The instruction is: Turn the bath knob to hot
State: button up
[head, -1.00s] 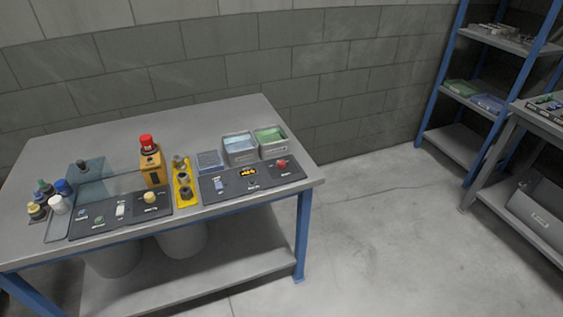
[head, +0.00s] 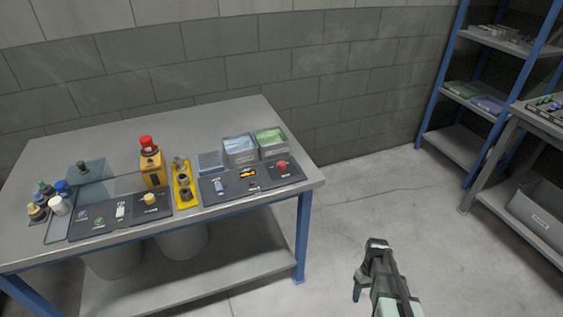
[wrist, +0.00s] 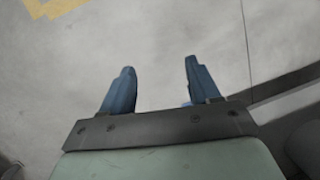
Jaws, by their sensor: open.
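Two dark control panels lie on the grey bench in the head view. The right panel (head: 235,190) carries a red knob (head: 282,166), a lit orange display (head: 248,174), a blue-grey switch (head: 219,186) and a small dark control. The left panel (head: 112,217) carries a cream-yellow knob (head: 150,198), a white switch and a green button. The labels are too small to read, so I cannot tell which knob is the bath knob. My gripper (wrist: 158,66) is open and empty, with two blue fingers over bare floor. In the head view it is right of the bench, apart from both panels.
Two open tubs, one blue (head: 240,148) and one green (head: 270,141), stand behind the right panel. Bottles (head: 48,199) crowd the left end. Floor right of the bench is clear.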

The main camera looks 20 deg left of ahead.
jog(key=w+a+r+n+t, duration=0.2)
jog(key=w+a+r+n, duration=0.1)
jog(key=w+a+r, duration=0.8)
notch_tip(320, 180, up, 26)
jog(key=n+t, duration=0.2)
jog(key=n, duration=0.6)
send_over(281, 163)
jog(key=w+d, duration=0.2)
jog(key=d, duration=0.7)
jog(key=shift+s+d+r+y, duration=0.15)
jog(key=shift+s+y, duration=0.1)
jog(key=shift+y, duration=0.15)
jog(key=s+a+r+n, duration=0.1)
jog(key=a+r+n, duration=0.2)
jog(key=a+r, duration=0.55)
jog(key=f, duration=1.4)
jog(key=shift+s+a, duration=0.25)
jog(key=shift+a, duration=0.05)
jog(key=shift+c, duration=0.2)
jog(key=c, duration=1)
